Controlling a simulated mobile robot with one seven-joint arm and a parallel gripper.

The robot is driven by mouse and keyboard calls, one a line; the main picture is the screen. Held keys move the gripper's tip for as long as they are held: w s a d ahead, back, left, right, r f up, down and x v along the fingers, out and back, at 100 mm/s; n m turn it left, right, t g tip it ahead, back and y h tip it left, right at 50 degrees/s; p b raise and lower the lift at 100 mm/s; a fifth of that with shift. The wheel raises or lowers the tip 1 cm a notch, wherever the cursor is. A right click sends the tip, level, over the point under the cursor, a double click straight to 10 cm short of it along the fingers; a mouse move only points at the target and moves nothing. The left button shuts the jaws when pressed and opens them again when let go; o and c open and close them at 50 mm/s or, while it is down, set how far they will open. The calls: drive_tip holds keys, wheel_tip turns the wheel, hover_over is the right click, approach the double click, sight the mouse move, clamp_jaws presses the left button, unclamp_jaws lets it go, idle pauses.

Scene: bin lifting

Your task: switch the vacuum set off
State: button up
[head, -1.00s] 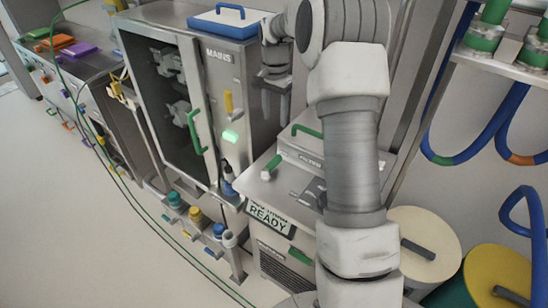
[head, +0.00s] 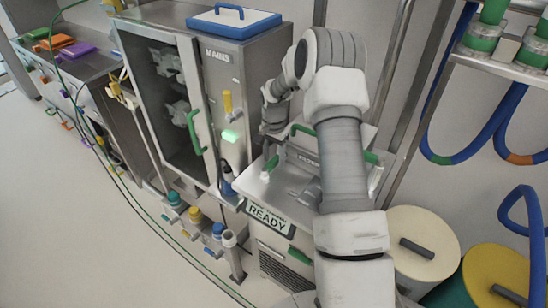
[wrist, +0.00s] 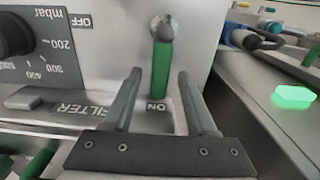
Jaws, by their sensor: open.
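The vacuum set (head: 290,185) is the grey box with a READY sign (head: 268,217) in the head view. Its green lever (wrist: 161,68) fills the middle of the wrist view, hanging from a round metal pivot (wrist: 163,26). The lever's free end points at the ON label (wrist: 157,106); the OFF label (wrist: 80,22) is off to the side. The lever also shows in the head view (head: 271,163). My gripper (wrist: 160,75) is open, its two fingers on either side of the lever in the picture. I cannot tell whether they touch it.
A black knob with an mbar scale (wrist: 14,36) is left of the lever. A cabinet marked MAINS (head: 222,75), with a glowing green light (head: 232,137), stands left of the set. A green lid handle (head: 303,130) is close to my arm. Open floor lies at the lower left.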

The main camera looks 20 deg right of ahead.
drive_tip(key=shift+f, duration=0.15)
clamp_jaws()
idle(1.4)
